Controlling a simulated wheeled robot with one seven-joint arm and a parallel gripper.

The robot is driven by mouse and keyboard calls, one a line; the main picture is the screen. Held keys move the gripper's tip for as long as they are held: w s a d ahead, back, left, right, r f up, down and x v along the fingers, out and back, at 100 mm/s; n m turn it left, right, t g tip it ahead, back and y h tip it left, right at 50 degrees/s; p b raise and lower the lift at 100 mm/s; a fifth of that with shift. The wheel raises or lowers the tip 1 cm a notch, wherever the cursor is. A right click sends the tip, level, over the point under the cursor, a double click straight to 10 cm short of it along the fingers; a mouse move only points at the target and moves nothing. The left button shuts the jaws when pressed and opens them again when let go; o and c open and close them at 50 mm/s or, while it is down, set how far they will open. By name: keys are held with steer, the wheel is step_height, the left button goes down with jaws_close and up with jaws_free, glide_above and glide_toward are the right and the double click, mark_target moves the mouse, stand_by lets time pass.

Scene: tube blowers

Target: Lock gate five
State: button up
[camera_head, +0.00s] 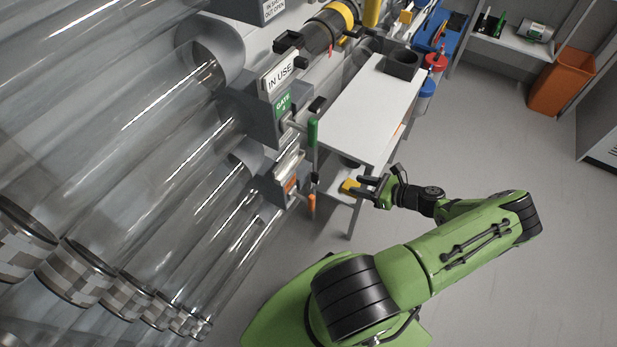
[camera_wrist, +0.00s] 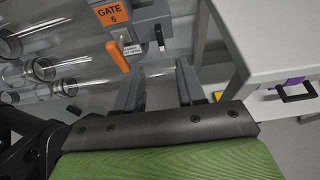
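The gate five box shows in the wrist view with an orange GATE 5 label (camera_wrist: 112,14). An orange handle (camera_wrist: 118,56) angles down from its left side. A small white tag (camera_wrist: 131,49) and a black piece (camera_wrist: 160,38) are on the box; the tag's text is too small to read. In the head view the orange handle (camera_head: 311,205) is low on the tube row, left of my gripper (camera_head: 362,187). My gripper's two fingers (camera_wrist: 160,88) are apart, with nothing between them, below the box and not touching the handle.
A white-topped table (camera_head: 365,110) stands right of the gates, with a yellow object (camera_head: 350,186) on its lower shelf. The gate with the green handle (camera_head: 312,132) bears an IN USE sign (camera_head: 279,74). An orange bin (camera_head: 562,82) stands far right. The floor right of my arm is clear.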

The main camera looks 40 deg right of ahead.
mark_target(314, 181)
steer(key=b+x, duration=0.3)
steer(key=x, duration=1.2)
steer(key=shift+b, duration=0.35)
steer(key=shift+a, duration=0.15)
jaws_close()
